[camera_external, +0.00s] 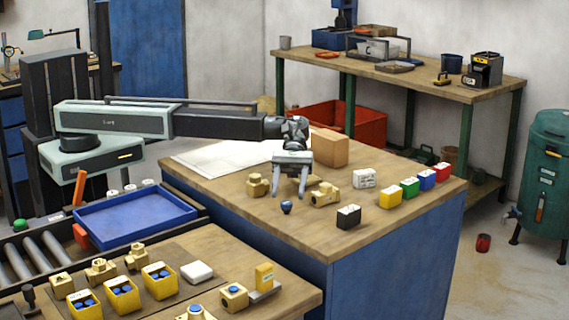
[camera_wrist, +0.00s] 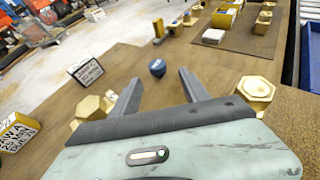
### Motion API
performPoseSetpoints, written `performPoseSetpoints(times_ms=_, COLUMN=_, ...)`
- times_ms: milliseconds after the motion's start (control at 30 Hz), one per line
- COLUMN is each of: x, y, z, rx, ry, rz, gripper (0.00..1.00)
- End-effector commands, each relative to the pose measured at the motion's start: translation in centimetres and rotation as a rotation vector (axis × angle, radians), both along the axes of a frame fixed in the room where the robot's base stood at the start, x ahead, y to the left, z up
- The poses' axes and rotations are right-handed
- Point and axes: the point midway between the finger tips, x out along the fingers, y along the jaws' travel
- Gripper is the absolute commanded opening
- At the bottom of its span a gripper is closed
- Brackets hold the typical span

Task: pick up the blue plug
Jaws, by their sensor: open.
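The blue plug (camera_external: 286,207) is a small dark-blue rounded piece standing on the wooden top of the blue bench, near its front edge. My gripper (camera_external: 289,196) is open and empty, pointing down above the bench just behind the plug. In the wrist view my gripper (camera_wrist: 158,76) shows two spread dark fingers with bare bench between them. The plug appears apart from both fingers.
Brass fittings stand on both sides of my gripper, one at left (camera_external: 257,185) and one at right (camera_external: 325,194). A black-and-white box (camera_external: 348,216) stands right of the plug. Several coloured boxes and a cardboard box (camera_external: 328,147) stand farther back.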

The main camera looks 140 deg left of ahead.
Motion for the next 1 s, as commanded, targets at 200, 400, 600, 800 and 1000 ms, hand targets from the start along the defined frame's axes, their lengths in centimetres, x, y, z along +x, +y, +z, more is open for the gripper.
performPoseSetpoints(times_ms=200, x=2.3, y=-2.2, z=-1.5, rx=0.000, ry=-0.001, rz=-0.004, gripper=0.53)
performPoseSetpoints(times_ms=400, x=3.3, y=-3.4, z=-1.8, rx=0.003, ry=-0.002, rz=0.002, gripper=0.53)
performPoseSetpoints(times_ms=600, x=3.2, y=-3.3, z=-1.7, rx=0.003, ry=-0.002, rz=0.002, gripper=0.31)
performPoseSetpoints(times_ms=800, x=3.2, y=-3.3, z=-1.7, rx=0.003, ry=-0.003, rz=0.002, gripper=0.00)
performPoseSetpoints(times_ms=1000, x=3.2, y=-3.3, z=-1.6, rx=0.003, ry=-0.003, rz=0.002, gripper=0.00)
